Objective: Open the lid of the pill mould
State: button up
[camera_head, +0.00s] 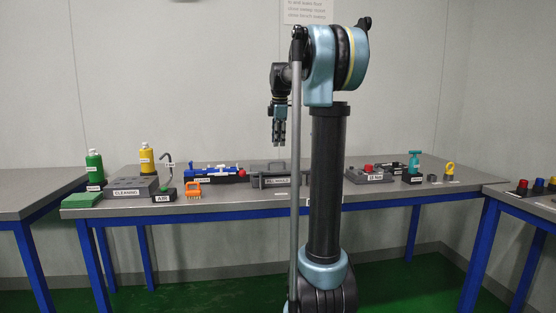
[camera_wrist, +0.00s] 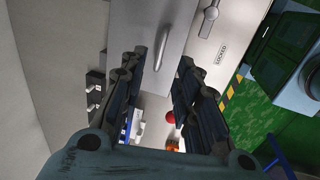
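The grey pill mould (camera_head: 268,181) sits on the middle of the long table, partly hidden by my arm column. A handle stands up from its top. In the wrist view, its flat grey lid (camera_wrist: 125,20) shows at the top, with the bar handle (camera_wrist: 162,48) between the lines of my fingers. The lid appears flat and closed. In the wrist view, my gripper (camera_wrist: 160,80) is open and empty.
Left of the mould are a blue device with a red knob (camera_head: 241,173), an orange brush (camera_head: 193,190), an air stand (camera_head: 166,180) and a cleaning block (camera_head: 135,186). Right of my column are a red-button box (camera_head: 369,173) and a teal-handled tool (camera_head: 413,165).

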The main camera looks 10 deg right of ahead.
jog(key=f, duration=0.2)
jog(key=w+f, duration=0.1)
jog(key=f, duration=0.5)
jog(key=shift+w+f, duration=0.2)
jog(key=shift+w, duration=0.1)
grip_shut()
